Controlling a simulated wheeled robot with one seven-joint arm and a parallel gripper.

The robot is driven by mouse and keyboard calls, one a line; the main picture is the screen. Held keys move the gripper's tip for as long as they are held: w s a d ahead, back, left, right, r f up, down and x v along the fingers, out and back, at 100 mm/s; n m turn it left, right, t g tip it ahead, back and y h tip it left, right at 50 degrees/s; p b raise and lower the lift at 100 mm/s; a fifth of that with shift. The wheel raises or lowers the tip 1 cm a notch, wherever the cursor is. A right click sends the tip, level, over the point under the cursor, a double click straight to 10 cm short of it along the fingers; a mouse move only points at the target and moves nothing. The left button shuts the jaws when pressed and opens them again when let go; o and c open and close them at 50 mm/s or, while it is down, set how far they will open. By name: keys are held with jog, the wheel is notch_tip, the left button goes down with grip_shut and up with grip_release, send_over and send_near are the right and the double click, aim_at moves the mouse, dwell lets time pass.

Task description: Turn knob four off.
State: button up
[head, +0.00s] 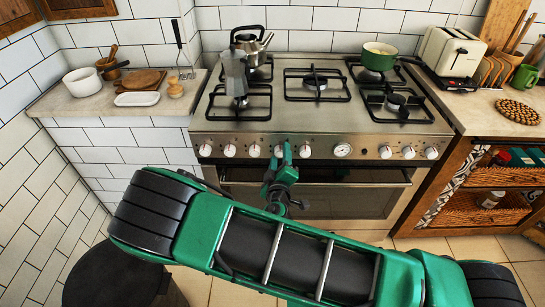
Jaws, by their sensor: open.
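The stove's front panel (325,149) carries a row of white round knobs with red marks, with a round dial (342,150) among them. Counting from the left, knob four (278,151) is partly covered by my gripper (285,158). My green gripper is in front of the panel, at the right side of this knob and left of the neighbouring knob (305,151). It is open, but the gap between its fingers is hard to see. I cannot tell whether a finger touches the knob. The knob's exact angle is too small to read.
A kettle (251,48), a moka pot (236,76) and a green pot (379,56) stand on the stove top. The oven handle (340,181) runs below the panel. Counters flank the stove, with a toaster (452,54) at right.

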jog(key=s+r, duration=0.1)
jog(key=s, duration=0.9)
jog(key=shift+s+a, duration=0.25)
jog(key=shift+a, duration=0.1)
jog(key=s+d+r+m+g+h, duration=0.1)
jog(key=d+r+m+g+h, duration=0.2)
jog(key=d, duration=0.8)
jog(key=s+d+r+m+g+h, duration=0.1)
jog(key=d+m+g+h, duration=0.2)
jog(key=d+m+g, duration=0.5)
jog(key=s+d+r+m+g+h, duration=0.1)
jog(key=d+r+m+g+h, duration=0.15)
jog(key=d, duration=1.05)
jog(key=s+d+r+m+g+y, duration=0.35)
jog(key=s+d, duration=0.25)
jog(key=s, duration=0.4)
jog(key=s+r+y, duration=0.6)
jog(key=s+r, duration=0.3)
jog(key=s, duration=0.3)
jog(key=shift+s, duration=0.3)
jog(key=shift+r, duration=0.1)
